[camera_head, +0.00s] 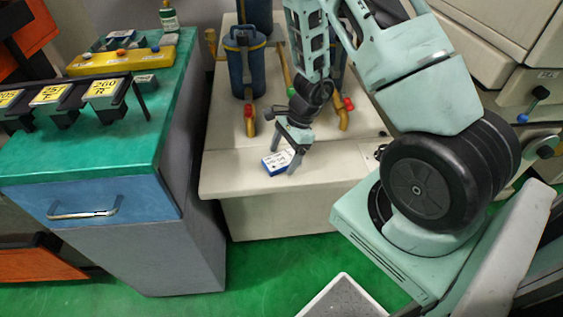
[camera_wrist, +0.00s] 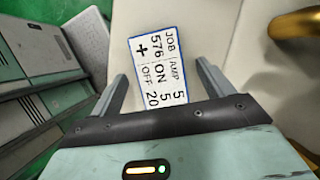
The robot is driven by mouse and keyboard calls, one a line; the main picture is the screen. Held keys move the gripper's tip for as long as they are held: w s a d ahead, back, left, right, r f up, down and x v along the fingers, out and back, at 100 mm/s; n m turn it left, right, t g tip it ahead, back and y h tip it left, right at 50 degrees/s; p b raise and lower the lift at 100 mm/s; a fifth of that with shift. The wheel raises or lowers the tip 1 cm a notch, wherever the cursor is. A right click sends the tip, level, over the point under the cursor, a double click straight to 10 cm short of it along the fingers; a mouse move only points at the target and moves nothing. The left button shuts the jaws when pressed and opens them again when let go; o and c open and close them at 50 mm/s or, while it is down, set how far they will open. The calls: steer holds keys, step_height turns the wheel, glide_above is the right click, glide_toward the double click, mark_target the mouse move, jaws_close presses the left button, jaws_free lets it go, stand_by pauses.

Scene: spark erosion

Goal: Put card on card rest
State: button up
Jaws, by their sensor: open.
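A white card (camera_head: 275,164) with blue edges and black print lies flat on the off-white tank top, near its front edge. In the wrist view the card (camera_wrist: 157,62) reads "JOB 576 ON 5 OFF 20", turned sideways. My gripper (camera_head: 284,157) is open over the card. In the wrist view its two fingers (camera_wrist: 163,84) stand one on each side of the card, with gaps between. The card's near end is partly hidden by my gripper body. A black rack (camera_head: 75,88) with yellow-and-white number plates stands on the green-topped cabinet; I cannot tell whether it is the card rest.
Blue filter canisters (camera_head: 245,65), yellow pipes and red valves stand behind the card on the tank top (camera_head: 232,180). The green-topped cabinet (camera_head: 150,128) stands left, carrying a yellow box (camera_head: 122,60) and a bottle (camera_head: 168,17). Green floor shows between cabinet and tank.

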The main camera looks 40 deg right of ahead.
steer(key=shift+f, duration=0.2)
steer(key=shift+f, duration=0.2)
stand_by(0.3)
steer(key=c, duration=1.2)
steer(key=shift+r, duration=0.15)
